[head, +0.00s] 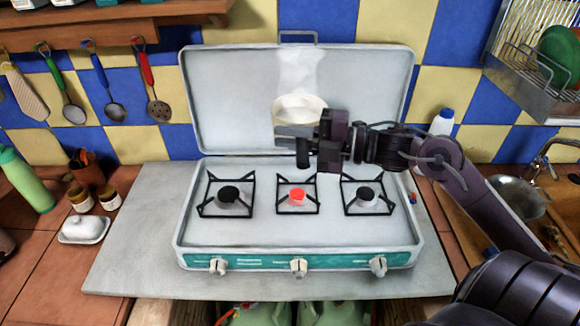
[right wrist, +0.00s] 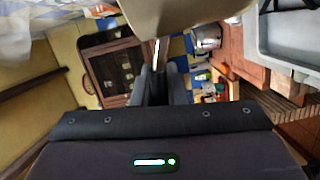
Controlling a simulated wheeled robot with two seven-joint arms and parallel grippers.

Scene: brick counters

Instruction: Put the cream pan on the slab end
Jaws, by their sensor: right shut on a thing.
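The cream pan (head: 300,106) is held in the air above the back of the stove, over the middle burner, with pale steam rising from it. My right gripper (head: 318,148) is shut on its dark handle, in front of and below the pan's bowl. In the right wrist view the pan's cream underside (right wrist: 190,14) fills the top, beyond the closed fingers (right wrist: 160,85). The grey slab (head: 125,245) lies under the stove, and its bare left end shows. My left gripper is not in view.
The stove (head: 255,232) has an open upright lid (head: 235,100) behind the pan. The middle burner (head: 297,195) glows red; the outer ones are dark. Left of the slab stand a white butter dish (head: 84,230), small jars and a green bottle (head: 25,180). A sink (head: 520,198) is at right.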

